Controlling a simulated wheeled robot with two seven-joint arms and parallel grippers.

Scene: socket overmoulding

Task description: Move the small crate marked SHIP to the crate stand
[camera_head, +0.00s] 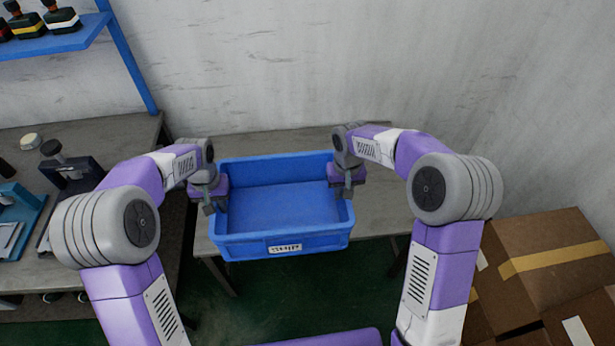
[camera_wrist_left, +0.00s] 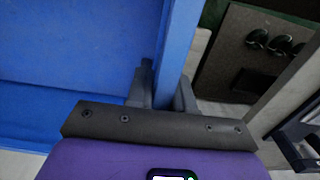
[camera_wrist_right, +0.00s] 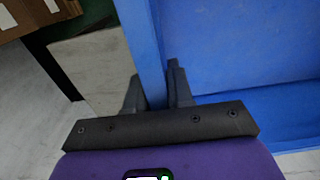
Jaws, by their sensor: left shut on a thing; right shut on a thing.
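The small blue crate (camera_head: 282,243) with a white label on its front wall is empty and level, over the grey table in the middle of the head view. The label lettering is too small to read surely. My left gripper (camera_head: 209,207) is shut on the crate's left wall; the left wrist view shows that wall (camera_wrist_left: 178,45) between the fingers (camera_wrist_left: 163,90). My right gripper (camera_head: 347,194) is shut on the right wall; the right wrist view shows it (camera_wrist_right: 145,45) between the fingers (camera_wrist_right: 157,92). I cannot tell whether the crate touches the table.
The grey table (camera_head: 375,223) is under and behind the crate, against the wall. A workbench (camera_head: 90,135) with tools and a blue shelf (camera_head: 60,40) stands at left. Cardboard boxes (camera_head: 545,255) are stacked at right. Green floor (camera_head: 300,285) shows in front.

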